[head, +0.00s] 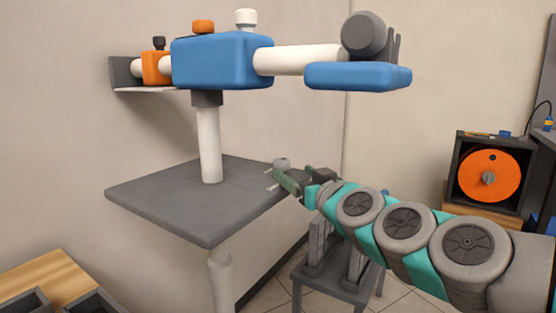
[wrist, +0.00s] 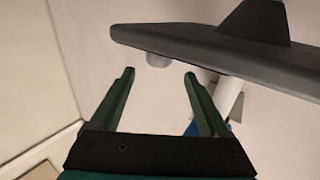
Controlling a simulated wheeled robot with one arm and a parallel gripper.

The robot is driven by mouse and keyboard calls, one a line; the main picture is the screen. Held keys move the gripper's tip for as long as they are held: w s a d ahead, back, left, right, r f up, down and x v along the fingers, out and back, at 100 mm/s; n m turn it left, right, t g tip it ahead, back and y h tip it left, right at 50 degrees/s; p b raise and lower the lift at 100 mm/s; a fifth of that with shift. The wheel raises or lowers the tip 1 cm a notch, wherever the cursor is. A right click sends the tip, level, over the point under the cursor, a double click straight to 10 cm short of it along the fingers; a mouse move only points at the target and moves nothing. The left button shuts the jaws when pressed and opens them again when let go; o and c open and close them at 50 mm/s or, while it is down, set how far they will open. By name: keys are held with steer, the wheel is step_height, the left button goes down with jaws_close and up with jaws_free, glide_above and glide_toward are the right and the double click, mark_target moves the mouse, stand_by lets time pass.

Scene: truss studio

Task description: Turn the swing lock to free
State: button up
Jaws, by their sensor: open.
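A small grey knob (head: 281,163) stands on the right corner of the grey plate (head: 150,195), beside short pale marks too small to read. It seems to be the swing lock, though no label is legible. My gripper (head: 300,174) is open and empty at that corner, close to the knob. In the wrist view the knob (wrist: 158,61) shows just beyond and between the fingertips (wrist: 159,74), not clasped. The plate (wrist: 220,47) crosses the upper right there.
A white post (head: 209,145) rises from the plate to a blue block (head: 220,62) with an orange knob (head: 203,27) and a white knob (head: 245,18). A white arm carries a blue pad (head: 355,76). A stool (head: 335,275) stands below.

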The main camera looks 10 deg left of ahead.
mark_target(285, 165)
steer(key=shift+p+x, duration=0.7)
steer(key=shift+x, duration=3.55)
steer(key=shift+c, duration=0.2)
jaws_close()
